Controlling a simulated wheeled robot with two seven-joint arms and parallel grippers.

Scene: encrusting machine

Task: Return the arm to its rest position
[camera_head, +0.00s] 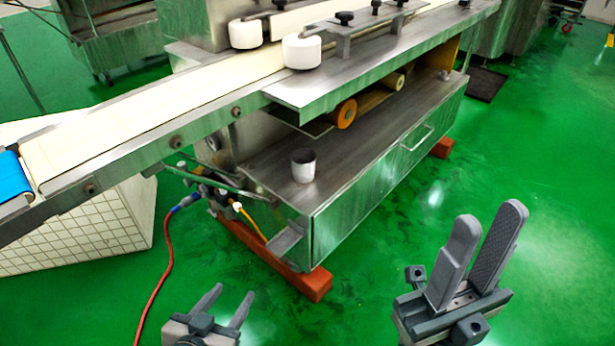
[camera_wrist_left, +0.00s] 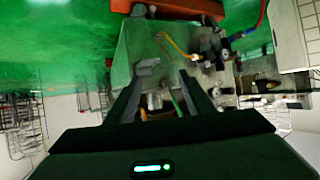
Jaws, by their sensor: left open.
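My left gripper (camera_head: 232,292) is low in the head view, over the green floor in front of the machine. Its two fingers stand apart with nothing between them. In the left wrist view its fingers (camera_wrist_left: 166,72) are also apart, with the machine beyond them. My right gripper (camera_head: 491,212) is at the lower right, over open floor. Its fingers point up and stand apart, with one gridded pad showing, and it holds nothing. Both grippers are clear of the machine.
The steel machine (camera_head: 370,190) stands ahead on red-brown feet (camera_head: 318,285). A pale conveyor belt (camera_head: 110,125) runs above. A red hose (camera_head: 165,270) trails onto the floor at left.

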